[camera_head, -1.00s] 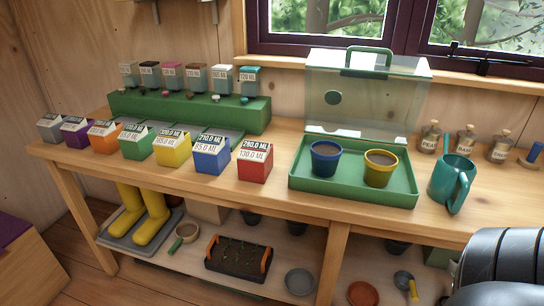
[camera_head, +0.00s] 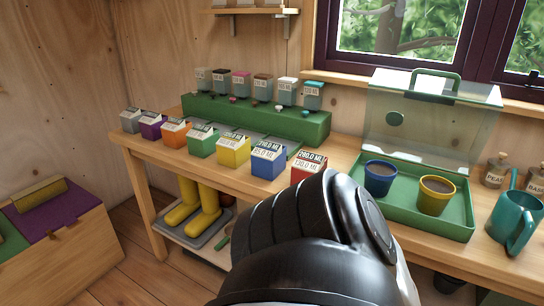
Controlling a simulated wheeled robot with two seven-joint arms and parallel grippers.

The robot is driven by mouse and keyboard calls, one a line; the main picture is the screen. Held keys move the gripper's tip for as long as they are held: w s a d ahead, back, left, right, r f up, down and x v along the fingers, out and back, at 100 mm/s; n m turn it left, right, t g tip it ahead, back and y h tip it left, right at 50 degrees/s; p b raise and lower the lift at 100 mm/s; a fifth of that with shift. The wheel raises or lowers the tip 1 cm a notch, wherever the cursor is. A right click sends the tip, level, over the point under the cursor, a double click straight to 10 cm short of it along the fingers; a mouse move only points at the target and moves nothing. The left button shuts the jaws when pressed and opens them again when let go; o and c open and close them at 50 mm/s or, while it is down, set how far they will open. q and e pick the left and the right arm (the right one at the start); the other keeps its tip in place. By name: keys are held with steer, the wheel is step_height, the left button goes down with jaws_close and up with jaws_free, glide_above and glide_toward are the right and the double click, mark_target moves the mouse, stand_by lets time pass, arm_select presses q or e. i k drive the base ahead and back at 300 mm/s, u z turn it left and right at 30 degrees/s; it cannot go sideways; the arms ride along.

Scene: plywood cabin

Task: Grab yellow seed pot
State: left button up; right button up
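A yellow box-shaped pot (camera_head: 233,151) with a white label on top stands in the front row on the bench, between a green one (camera_head: 202,142) and a blue one (camera_head: 268,161). A round yellow pot (camera_head: 436,196) filled with soil stands in the green tray (camera_head: 400,216), right of a round blue pot (camera_head: 380,179). A black ribbed part of my arm fills the lower middle, in front of the bench edge. It partly covers the red box-shaped pot (camera_head: 309,163). Neither gripper's fingers show.
A green stepped stand (camera_head: 310,127) with several small labelled boxes is behind the row. A clear lid (camera_head: 430,112) stands open behind the tray. A wooden chest (camera_head: 65,250) is at lower left. Yellow boots (camera_head: 190,203) stand below the bench.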

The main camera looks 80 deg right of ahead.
mark_target(434, 192)
steer(key=k, duration=1.35)
steer(key=z, duration=0.2)
